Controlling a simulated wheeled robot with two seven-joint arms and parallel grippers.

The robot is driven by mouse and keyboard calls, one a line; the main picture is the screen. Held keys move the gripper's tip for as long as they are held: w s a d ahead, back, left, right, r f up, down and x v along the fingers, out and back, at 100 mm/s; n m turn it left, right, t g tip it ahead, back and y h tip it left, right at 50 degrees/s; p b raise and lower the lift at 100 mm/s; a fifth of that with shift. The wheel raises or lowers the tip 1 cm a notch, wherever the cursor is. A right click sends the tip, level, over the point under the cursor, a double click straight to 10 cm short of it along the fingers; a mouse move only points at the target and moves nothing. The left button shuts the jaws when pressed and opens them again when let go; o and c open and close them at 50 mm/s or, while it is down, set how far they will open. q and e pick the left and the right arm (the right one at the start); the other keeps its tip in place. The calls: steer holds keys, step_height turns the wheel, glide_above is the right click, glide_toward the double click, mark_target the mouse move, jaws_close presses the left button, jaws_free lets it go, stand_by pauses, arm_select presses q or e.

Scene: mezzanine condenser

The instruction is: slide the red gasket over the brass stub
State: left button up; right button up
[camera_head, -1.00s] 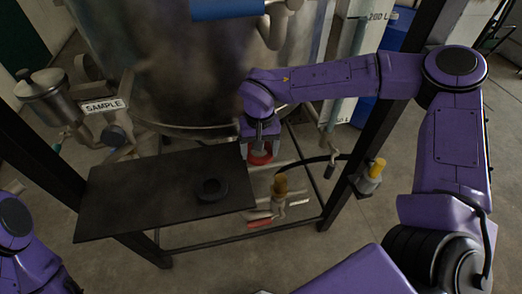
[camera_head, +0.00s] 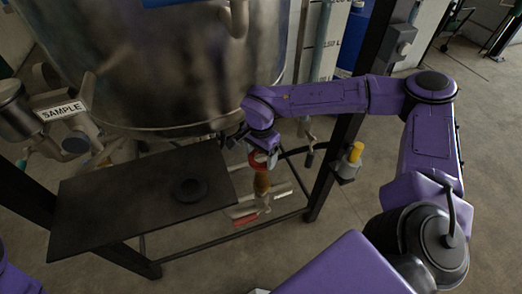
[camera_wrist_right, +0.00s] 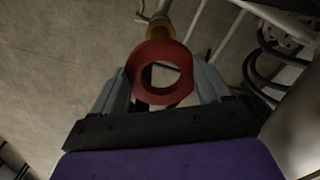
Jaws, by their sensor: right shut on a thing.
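The red gasket (camera_head: 258,159) is a flat ring held in my right gripper (camera_head: 262,156). In the right wrist view the gasket (camera_wrist_right: 136,72) sits between the two grey fingers (camera_wrist_right: 157,92), with its hole open toward the camera. The brass stub (camera_head: 262,183) stands upright just below the gasket in the head view. In the right wrist view the stub (camera_wrist_right: 160,27) shows beyond the gasket's upper rim, not through its hole. The gasket is not around the stub; whether they touch is hard to tell. My left gripper is out of view.
A dark table (camera_head: 110,200) with a black ring (camera_head: 190,190) on it lies left of the stub. The large steel vessel (camera_head: 160,70) stands behind. A red-handled valve (camera_head: 243,219) is below the stub. A post with a yellow-topped fitting (camera_head: 355,153) stands at right.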

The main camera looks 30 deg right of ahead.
mark_target(260, 180)
steer(key=shift+f+b, duration=0.85)
steer(key=shift+f, duration=1.6)
steer(key=shift+p, duration=0.45)
steer(key=shift+p, duration=0.45)
steer(key=shift+r+p, duration=0.1)
steer(key=shift+p, duration=0.35)
steer(key=shift+f+b, duration=2.25)
steer(key=shift+f, duration=2.4)
